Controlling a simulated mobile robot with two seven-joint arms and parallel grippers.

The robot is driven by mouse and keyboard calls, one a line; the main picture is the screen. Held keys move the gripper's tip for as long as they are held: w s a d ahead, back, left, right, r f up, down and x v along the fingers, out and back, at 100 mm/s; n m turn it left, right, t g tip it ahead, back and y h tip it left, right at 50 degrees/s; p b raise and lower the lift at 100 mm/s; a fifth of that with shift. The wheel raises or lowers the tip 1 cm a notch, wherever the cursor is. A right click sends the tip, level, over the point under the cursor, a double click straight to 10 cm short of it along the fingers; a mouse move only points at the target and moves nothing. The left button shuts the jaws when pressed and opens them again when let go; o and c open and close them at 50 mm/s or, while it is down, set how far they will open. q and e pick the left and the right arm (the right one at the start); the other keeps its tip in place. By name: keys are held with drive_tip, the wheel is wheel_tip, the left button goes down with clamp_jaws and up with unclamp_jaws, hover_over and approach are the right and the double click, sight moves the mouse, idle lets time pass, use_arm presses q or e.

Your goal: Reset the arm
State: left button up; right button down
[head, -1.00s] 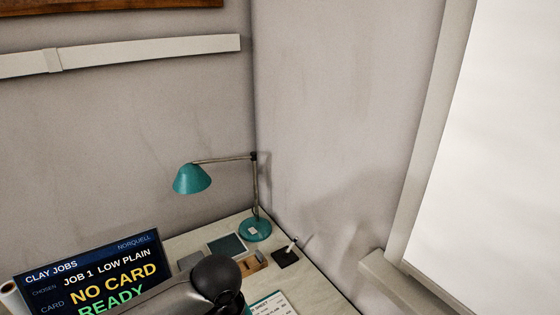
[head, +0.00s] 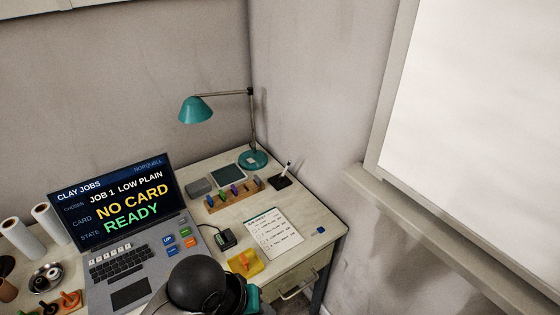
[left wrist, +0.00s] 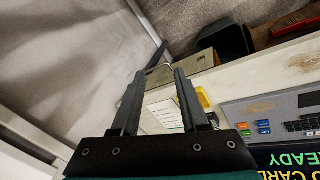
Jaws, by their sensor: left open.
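My left gripper (left wrist: 160,73) is open in the left wrist view, with its two dark fingers apart and nothing between them. Past the fingers show the desk front and a pale paper sheet, partly covered by a finger. I cannot tell how far the fingertips are from the desk. In the head view a dark round joint of my arm (head: 198,282) is at the bottom, in front of the desk, and its gripper is not clearly seen. My right gripper is not in view.
The desk carries a laptop (head: 118,205) reading "NO CARD READY", a teal lamp (head: 253,159), a wooden rack with coloured pieces (head: 235,196), a printed sheet (head: 275,233), a yellow tray (head: 245,263) and white rolls (head: 20,240). The desk's right front corner is mostly clear.

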use_arm(q)
drive_tip(key=s+a+f+m+t+y, duration=0.1)
drive_tip(key=s+a+m+y, duration=0.2)
drive_tip(key=s+a, duration=0.7)
wheel_tip(320, 180, down, 24)
drive_tip(key=a+g+b, duration=0.1)
drive_tip(key=a+b, duration=0.1)
drive_tip(key=s+a+f+g+b, duration=0.1)
drive_tip(key=s+a+f, duration=0.1)
drive_tip(key=s+f, duration=1.2)
drive_tip(key=shift+s+a+f+b, duration=0.2)
drive_tip(key=shift+s+f+b, duration=0.2)
drive_tip(key=shift+f, duration=0.35)
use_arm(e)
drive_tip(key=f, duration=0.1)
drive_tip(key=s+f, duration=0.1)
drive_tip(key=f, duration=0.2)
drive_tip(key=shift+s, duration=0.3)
